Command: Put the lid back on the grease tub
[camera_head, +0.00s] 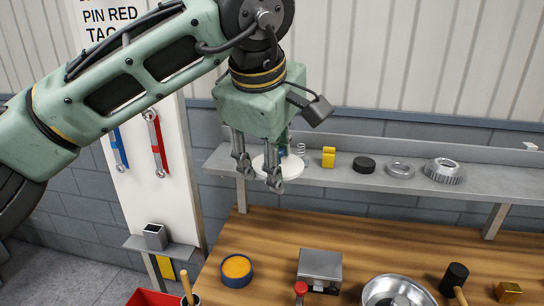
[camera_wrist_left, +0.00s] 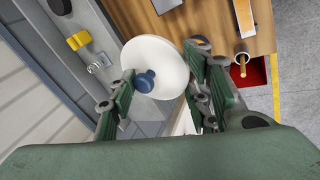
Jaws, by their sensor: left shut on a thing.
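The grease tub (camera_head: 237,268) is a round blue tub, open at the top with orange grease showing. It stands at the left of the wooden bench. The lid (camera_head: 288,166) is a white disc with a blue knob, and it also shows in the left wrist view (camera_wrist_left: 160,55). My left gripper (camera_head: 257,177) is shut on the lid and holds it in the air near the shelf, above and beyond the tub. In the left wrist view the knob lies between the fingers (camera_wrist_left: 158,85). My right gripper is not in view.
The grey shelf (camera_head: 390,184) behind carries a yellow block (camera_head: 328,157), a black puck (camera_head: 364,164) and metal rings. On the bench stand a metal box (camera_head: 320,267), a steel bowl (camera_head: 395,291) and a black-headed mallet (camera_head: 455,275). Bench around the tub is clear.

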